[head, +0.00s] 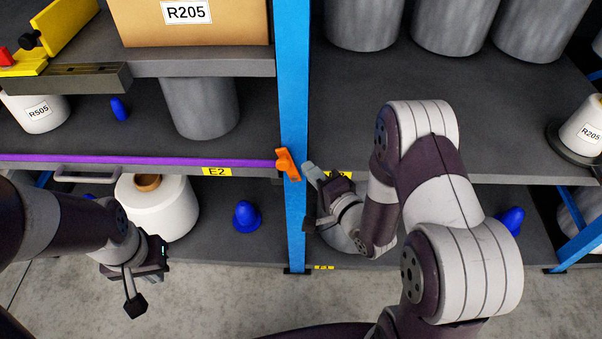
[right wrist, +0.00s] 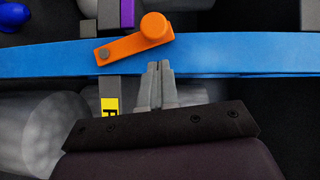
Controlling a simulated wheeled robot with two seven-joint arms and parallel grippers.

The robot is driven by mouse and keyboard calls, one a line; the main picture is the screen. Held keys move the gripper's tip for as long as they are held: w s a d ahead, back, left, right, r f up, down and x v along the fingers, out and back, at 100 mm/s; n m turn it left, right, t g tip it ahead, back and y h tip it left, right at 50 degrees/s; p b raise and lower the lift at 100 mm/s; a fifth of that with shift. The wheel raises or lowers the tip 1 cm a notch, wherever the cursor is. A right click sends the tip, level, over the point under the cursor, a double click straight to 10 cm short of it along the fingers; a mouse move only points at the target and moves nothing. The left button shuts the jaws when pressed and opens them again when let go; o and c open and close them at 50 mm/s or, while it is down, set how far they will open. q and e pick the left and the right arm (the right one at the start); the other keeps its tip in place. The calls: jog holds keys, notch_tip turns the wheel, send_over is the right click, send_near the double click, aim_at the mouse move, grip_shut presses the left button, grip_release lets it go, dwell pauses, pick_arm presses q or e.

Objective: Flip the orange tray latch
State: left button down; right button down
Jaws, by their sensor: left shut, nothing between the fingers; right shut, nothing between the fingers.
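The orange tray latch (head: 287,164) is on the blue upright post at the right end of the purple-edged tray (head: 150,162). In the right wrist view the latch (right wrist: 135,42) is a slanted bar with a round knob at one end and a grey pivot at the other. My right gripper (head: 308,170) is shut and empty, just right of the latch. In the right wrist view its fingertips (right wrist: 159,66) are close to the latch bar, seemingly apart from it; exact contact is unclear. My left gripper (head: 135,303) is shut and empty, low at the left.
The blue post (head: 293,80) stands between two shelf bays. A white yarn bobbin (head: 165,210) and a blue cone (head: 246,216) are on the lower left shelf. Another bobbin (head: 583,125) stands at the right. The upper right shelf (head: 480,130) has bare room in front of grey cylinders.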

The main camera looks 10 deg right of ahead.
jog(key=shift+w+a+f, duration=0.1)
jog(key=shift+w+a, duration=0.15)
jog(key=shift+a, duration=0.35)
jog(key=shift+w+a+f, duration=0.1)
jog(key=shift+w+a, duration=0.15)
jog(key=shift+a, duration=0.35)
jog(key=shift+r, duration=0.1)
jog(key=shift+a+n+p, duration=0.25)
jog(key=shift+n+p, duration=0.05)
jog(key=shift+p, duration=0.1)
